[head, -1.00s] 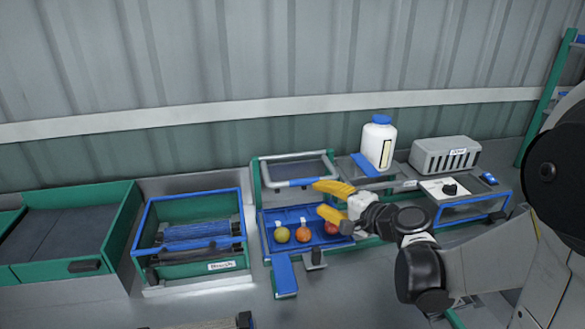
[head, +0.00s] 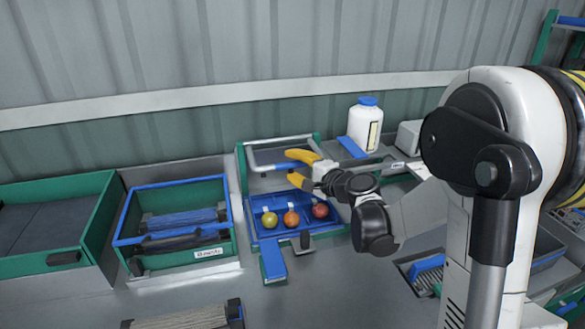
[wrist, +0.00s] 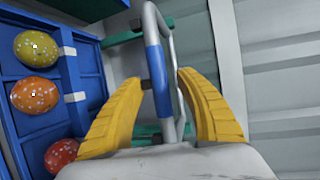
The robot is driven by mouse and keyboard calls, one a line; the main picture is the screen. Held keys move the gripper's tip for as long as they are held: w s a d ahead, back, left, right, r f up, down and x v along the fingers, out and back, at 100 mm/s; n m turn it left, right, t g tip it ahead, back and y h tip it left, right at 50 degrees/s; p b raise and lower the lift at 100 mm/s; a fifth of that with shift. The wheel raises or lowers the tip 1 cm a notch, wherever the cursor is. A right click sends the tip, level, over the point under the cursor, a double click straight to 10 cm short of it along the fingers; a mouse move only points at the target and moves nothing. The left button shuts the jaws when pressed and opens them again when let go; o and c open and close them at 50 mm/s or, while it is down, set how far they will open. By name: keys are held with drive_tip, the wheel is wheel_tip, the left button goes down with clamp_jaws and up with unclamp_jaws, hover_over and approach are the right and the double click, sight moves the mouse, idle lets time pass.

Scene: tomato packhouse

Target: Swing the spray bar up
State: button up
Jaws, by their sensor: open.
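The spray bar is a grey tube loop (head: 288,140) with a blue sleeve (head: 268,168) on its front stretch, at the back of the blue fruit tray (head: 253,221). My gripper (head: 290,166) has yellow fingers, spread open and level with the sleeve's right end. In the wrist view the blue sleeve (wrist: 154,68) lies between the spread fingers of my gripper (wrist: 158,80). There is a gap to each finger, so nothing is gripped. My palm hides the near end of the bar in the wrist view.
A yellow, an orange and a red fruit (head: 320,211) sit in the tray. A white bottle with a blue cap (head: 366,125) stands behind right. A green bin with blue rim (head: 183,254) is at left. The corrugated wall (head: 200,70) is close behind.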

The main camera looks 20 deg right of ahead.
drive_tip(key=shift+c, duration=0.5)
clamp_jaws()
drive_tip(key=shift+r, duration=0.15)
drive_tip(key=shift+r+g+p, duration=0.3)
drive_tip(key=shift+r+p, duration=0.15)
drive_tip(key=shift+p, duration=0.4)
drive_tip(key=w+r+m+g+h+p, duration=0.1)
drive_tip(key=w+r+m+g+p, duration=0.2)
drive_tip(key=w+r+g+p, duration=0.7)
drive_tip(key=r+g+p, duration=0.1)
drive_tip(key=g+p, duration=0.1)
drive_tip(key=p, duration=0.8)
drive_tip(key=shift+w+r+g+h, duration=0.15)
drive_tip(key=shift+r+g+h, duration=0.15)
drive_tip(key=shift+g, duration=0.1)
